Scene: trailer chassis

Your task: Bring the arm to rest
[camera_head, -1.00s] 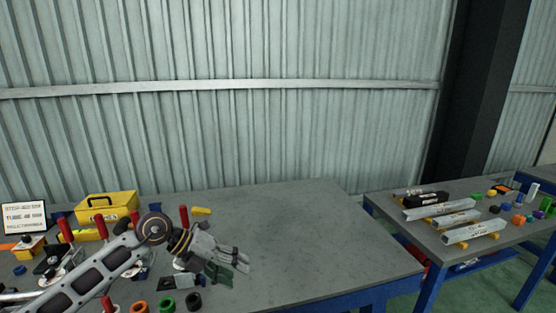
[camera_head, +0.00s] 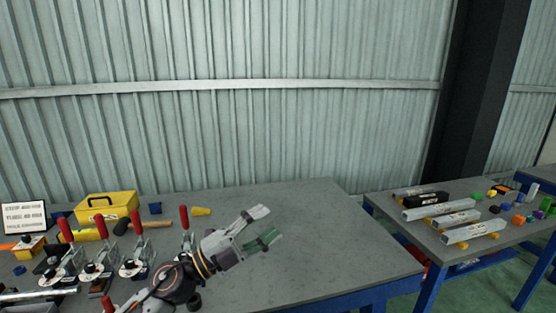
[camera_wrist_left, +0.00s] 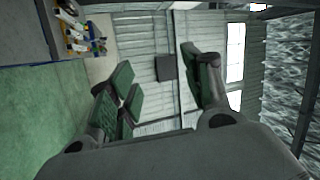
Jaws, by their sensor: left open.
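My left gripper (camera_head: 264,228) is open and empty. It is above the middle of the grey workbench (camera_head: 330,240) in the head view, with its arm coming up from the bottom edge. In the left wrist view its fingers (camera_wrist_left: 165,90) are spread wide apart with nothing between them. Beyond them show a wall and part of the floor. My right gripper is not in view.
Toggle clamps with red handles (camera_head: 68,232) stand on the bench's left side. A yellow toolbox (camera_head: 107,205) and a hammer (camera_head: 140,222) lie behind them. A second table (camera_head: 410,236) at right holds metal bars and small coloured parts. The bench's right half is clear.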

